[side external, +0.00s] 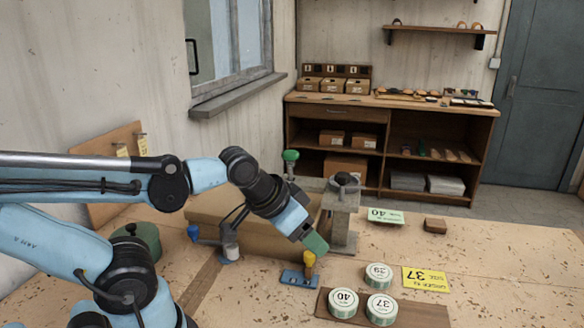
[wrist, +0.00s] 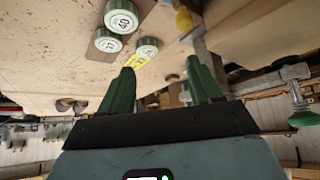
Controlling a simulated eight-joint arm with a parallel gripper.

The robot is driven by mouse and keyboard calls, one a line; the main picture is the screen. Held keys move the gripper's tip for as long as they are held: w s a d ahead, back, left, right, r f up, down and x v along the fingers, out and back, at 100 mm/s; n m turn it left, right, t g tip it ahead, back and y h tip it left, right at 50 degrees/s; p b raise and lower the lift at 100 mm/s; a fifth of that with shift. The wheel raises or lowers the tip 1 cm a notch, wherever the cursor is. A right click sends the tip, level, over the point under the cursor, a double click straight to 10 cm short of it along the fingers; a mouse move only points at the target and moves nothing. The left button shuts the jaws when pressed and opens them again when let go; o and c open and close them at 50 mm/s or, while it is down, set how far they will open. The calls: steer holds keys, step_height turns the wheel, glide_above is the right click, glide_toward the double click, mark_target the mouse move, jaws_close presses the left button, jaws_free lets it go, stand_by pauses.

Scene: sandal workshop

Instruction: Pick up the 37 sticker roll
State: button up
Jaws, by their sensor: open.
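The 37 sticker roll (side external: 381,310) is a short round roll with a white top and green side. It lies on a thin brown board (side external: 422,318) at the front of the bench, right of the 40 roll (side external: 343,303) and in front of the 39 roll (side external: 377,275). In the wrist view the 37 roll (wrist: 108,42) shows at upper left, beside the 40 roll (wrist: 122,17) and the 39 roll (wrist: 147,47). My gripper (side external: 318,245) is left of and above the rolls, apart from them. Its green fingers (wrist: 160,65) are spread and empty.
A grey metal post (side external: 343,212) and a cardboard box (side external: 262,240) stand behind. A yellow 37 card (side external: 425,280), a green 40 card (side external: 385,216) and a wooden block (side external: 435,226) lie right. The bench's right side is clear.

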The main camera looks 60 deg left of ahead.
stand_by(0.3)
steer(key=m+g+y, duration=0.3)
steer(key=m+y, duration=0.6)
steer(key=m, duration=1)
glide_above(386, 312)
steer(key=f, duration=0.6)
steer(key=shift+d+f, duration=0.2)
steer(key=s+d+f+m+y, duration=0.1)
steer(key=d, duration=0.1)
steer(key=s+d+f+m+t+y, duration=0.1)
steer(key=f, duration=0.1)
steer(key=s+d+f+m+y, duration=0.1)
steer(key=d+m, duration=0.1)
steer(key=shift+d+f, duration=0.3)
steer(key=shift+f, duration=0.05)
steer(key=shift+t, duration=0.4)
steer(key=shift+x, duration=3.75)
steer(key=c, duration=0.7)
